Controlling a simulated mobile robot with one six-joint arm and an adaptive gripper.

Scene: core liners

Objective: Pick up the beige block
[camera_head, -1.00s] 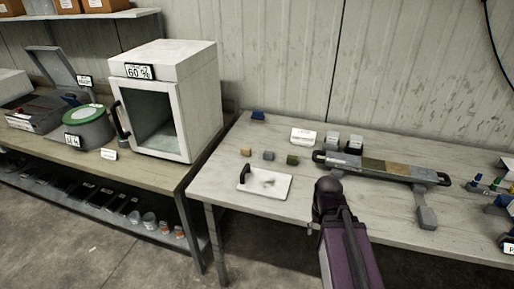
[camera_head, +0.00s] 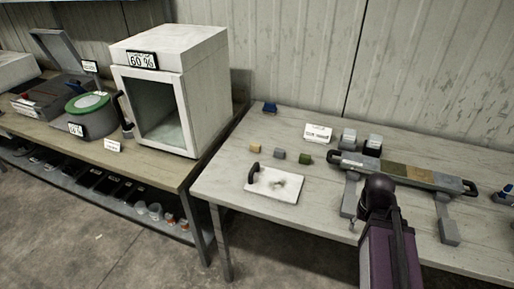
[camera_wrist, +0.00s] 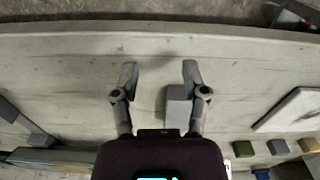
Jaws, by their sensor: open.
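The beige block (camera_head: 255,148) is a small cube on the pale table (camera_head: 225,185), left of a grey block (camera_head: 279,155) and a green block (camera_head: 305,158), in the head view. In the wrist view the beige block (camera_wrist: 309,145) is at the far right edge, beyond the green and grey blocks. My gripper (camera_wrist: 159,74) is open over the table, well to the left of the beige block in that view. No block lies between its fingertips. A grey foot (camera_wrist: 178,105) shows beside the right finger. The head view hides my fingers behind my arm.
A white board with a dark handle (camera_head: 273,184) lies in front of the blocks. A long rack of core pieces (camera_head: 405,173) stands on the right, near my arm. A white label (camera_head: 318,132) and a blue item (camera_head: 270,107) are behind. A white oven (camera_head: 170,85) stands left.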

